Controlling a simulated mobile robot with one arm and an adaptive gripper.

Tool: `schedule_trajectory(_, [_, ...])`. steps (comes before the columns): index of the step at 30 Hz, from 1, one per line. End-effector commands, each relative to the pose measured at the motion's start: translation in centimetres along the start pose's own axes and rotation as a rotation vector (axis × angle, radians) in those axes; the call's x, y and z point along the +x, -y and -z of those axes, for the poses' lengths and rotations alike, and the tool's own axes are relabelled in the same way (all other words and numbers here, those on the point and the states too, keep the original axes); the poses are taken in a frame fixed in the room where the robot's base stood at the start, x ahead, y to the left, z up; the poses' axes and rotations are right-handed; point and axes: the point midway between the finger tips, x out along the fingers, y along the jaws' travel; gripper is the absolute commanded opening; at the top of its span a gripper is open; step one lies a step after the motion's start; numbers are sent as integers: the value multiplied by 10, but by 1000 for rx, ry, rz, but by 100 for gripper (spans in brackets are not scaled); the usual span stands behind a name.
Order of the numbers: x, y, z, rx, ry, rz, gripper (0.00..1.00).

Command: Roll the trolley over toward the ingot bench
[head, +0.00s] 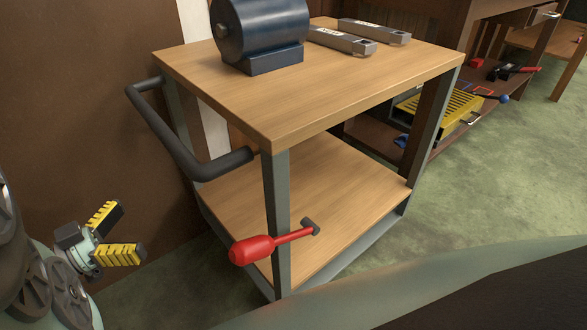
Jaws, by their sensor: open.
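The trolley (270,125) stands upright in the middle of the head view, with a wooden top, a wooden lower shelf (340,195) and grey-green legs. A black bar handle (165,135) juts from its left end. A lever with a red grip (253,249) crosses in front of the near leg; I cannot tell how it is attached. My gripper (130,230) is at the lower left, open and empty, its yellow-and-black fingers apart from the handle and pointing right. I cannot tell which bench is the ingot bench. The trolley's wheels are not visible.
A dark blue motor-like cylinder (262,30) and two grey bars (343,40) sit on the trolley's top. A brown bench (460,95) with tools and a yellow ribbed item (450,112) stands behind right. A brown wall borders the left. Green floor (500,180) is clear at right.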

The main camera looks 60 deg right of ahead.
Motion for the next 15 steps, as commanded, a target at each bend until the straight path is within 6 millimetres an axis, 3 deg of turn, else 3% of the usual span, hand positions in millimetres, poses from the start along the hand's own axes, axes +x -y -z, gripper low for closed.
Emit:
schedule_trajectory(3, [-14, 2, -7, 6, 2, 9, 100])
schedule_trajectory(15, [-31, 1, -2, 5, 1, 6, 100])
